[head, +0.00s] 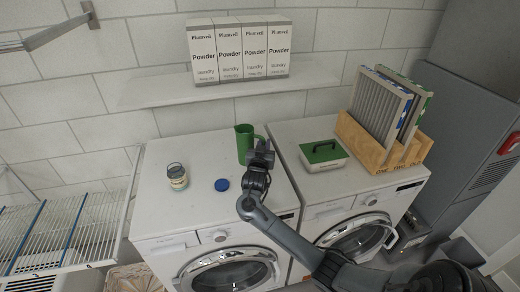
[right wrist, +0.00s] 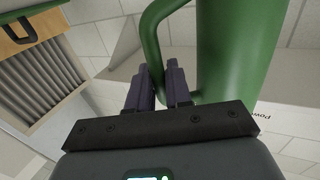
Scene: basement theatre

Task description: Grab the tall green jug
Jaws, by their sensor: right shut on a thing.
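The tall green jug (head: 243,143) is at the back right of the left washing machine's top, below the wall shelf. It looks upright; I cannot tell whether its base touches the top. My right gripper (head: 262,158) reaches its right side, where the handle is, and hides part of it. In the right wrist view, the gripper's dark fingers (right wrist: 160,88) are shut on the jug's green handle (right wrist: 150,42), beside the jug's body (right wrist: 238,50). My left gripper is in neither view.
A glass jar (head: 177,177) and a blue lid (head: 222,185) are on the left washing machine (head: 165,215). Powder boxes (head: 238,50) stand on the shelf (head: 160,90).

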